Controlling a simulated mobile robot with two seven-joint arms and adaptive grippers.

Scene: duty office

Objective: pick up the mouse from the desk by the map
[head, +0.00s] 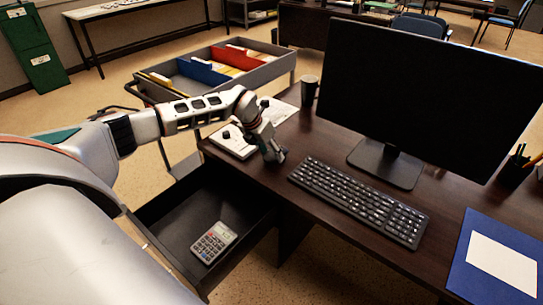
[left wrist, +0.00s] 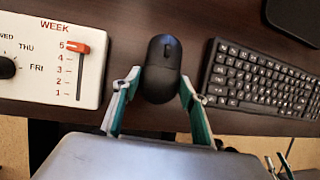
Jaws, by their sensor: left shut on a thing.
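The black mouse (left wrist: 161,66) lies between the two fingers of my left gripper (left wrist: 160,88) in the left wrist view, with dark desk surface around it. In the head view my left gripper (head: 274,154) is low over the dark desk (head: 325,138), left of the keyboard, and hides the mouse. The left gripper is shut on the mouse's sides. I cannot tell whether the mouse still touches the desk. I cannot make out a map for certain.
A white control panel (left wrist: 52,56) marked "WEEK" is left of the mouse; a black keyboard (head: 358,199) is right of it. A monitor (head: 430,90) stands behind. An open drawer (head: 180,215) below holds a calculator (head: 213,242). A cup (head: 309,90) stands farther back.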

